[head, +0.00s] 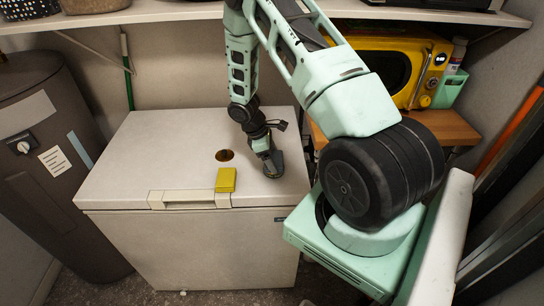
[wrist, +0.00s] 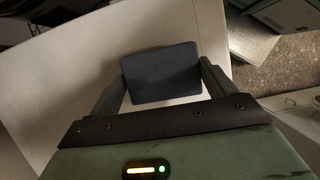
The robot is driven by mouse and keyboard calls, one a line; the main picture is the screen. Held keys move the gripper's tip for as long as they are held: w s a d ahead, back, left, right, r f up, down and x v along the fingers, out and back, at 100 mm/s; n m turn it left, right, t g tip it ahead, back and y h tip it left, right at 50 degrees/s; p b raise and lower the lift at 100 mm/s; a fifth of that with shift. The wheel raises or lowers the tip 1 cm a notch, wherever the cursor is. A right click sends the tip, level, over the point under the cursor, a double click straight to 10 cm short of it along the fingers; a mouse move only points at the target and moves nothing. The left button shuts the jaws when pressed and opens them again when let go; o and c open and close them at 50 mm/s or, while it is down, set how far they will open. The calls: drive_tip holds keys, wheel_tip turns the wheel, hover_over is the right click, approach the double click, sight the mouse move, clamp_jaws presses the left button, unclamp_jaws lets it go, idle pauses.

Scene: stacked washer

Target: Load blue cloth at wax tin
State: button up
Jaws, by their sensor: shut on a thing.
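The blue cloth (wrist: 160,72), a flat dark blue-grey pad, sits between the two fingers of my gripper (wrist: 160,88) in the wrist view. In the head view, my gripper (head: 270,158) points down over the right part of the white chest lid, with the cloth (head: 273,168) showing dark at its tip. I cannot tell whether the cloth touches the lid. A small round brown tin (head: 224,155), which looks like the wax tin, lies on the lid to the left of my gripper, apart from it. A thin brownish edge shows behind the cloth in the wrist view.
A yellow block or cloth (head: 226,180) lies at the lid's front edge by the handle (head: 188,199). The white chest (head: 130,165) has a clear lid on its left. A dark bin (head: 45,160) stands left; a yellow microwave (head: 385,70) stands behind right, under a shelf (head: 150,12).

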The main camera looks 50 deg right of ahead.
drive_tip(key=shift+f+b, duration=0.35)
drive_tip(key=shift+f, duration=0.2)
idle(1.2)
drive_tip(key=shift+r+p, duration=2.75)
drive_tip(key=shift+r, duration=0.85)
drive_tip(key=shift+a, duration=0.1)
